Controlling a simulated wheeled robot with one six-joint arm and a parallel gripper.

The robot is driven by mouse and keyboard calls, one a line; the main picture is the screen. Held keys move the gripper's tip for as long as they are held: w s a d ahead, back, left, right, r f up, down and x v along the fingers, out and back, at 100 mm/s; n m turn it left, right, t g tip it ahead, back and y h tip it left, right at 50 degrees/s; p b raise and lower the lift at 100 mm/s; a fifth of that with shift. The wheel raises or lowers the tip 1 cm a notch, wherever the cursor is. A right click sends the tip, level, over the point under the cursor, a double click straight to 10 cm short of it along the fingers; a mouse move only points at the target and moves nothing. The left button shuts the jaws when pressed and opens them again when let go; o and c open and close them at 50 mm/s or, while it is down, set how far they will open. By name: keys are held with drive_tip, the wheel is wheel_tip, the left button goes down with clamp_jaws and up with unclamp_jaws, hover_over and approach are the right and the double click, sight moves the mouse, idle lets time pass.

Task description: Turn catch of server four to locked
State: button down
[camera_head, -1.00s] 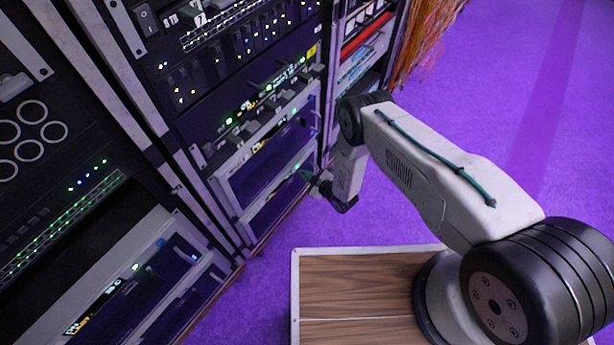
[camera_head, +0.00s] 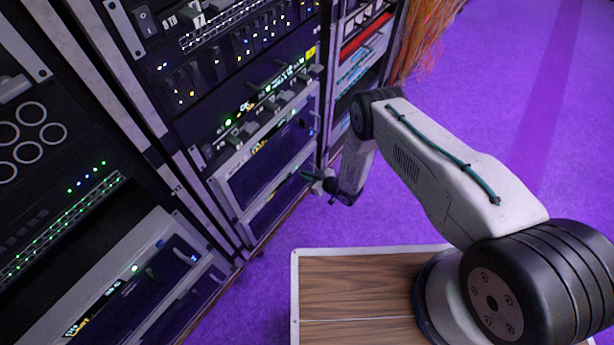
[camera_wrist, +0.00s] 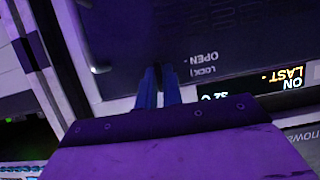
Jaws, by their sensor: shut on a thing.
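In the wrist view my gripper (camera_wrist: 158,88) points at a dark server panel (camera_wrist: 130,32), its two bluish fingers close together. The fingers are shut on the catch, which they hide, so its angle cannot be read. Upside-down OPEN and LOCK marks (camera_wrist: 205,64) are printed just right of the fingertips. In the head view my gripper (camera_head: 314,178) is at the right side of the low server front (camera_head: 278,200) in the middle rack. I cannot read a server number there.
A lit text display (camera_wrist: 255,88) is right of the fingers in the wrist view. The left rack (camera_head: 60,220) stands close by. Orange cables (camera_head: 428,40) hang behind the right rack. Purple floor (camera_head: 480,120) is open to the right.

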drive_tip(key=c, duration=1.6)
unclamp_jaws()
drive_tip(key=shift+o, duration=0.2)
drive_tip(key=v, duration=0.8)
drive_tip(key=shift+f, duration=0.1)
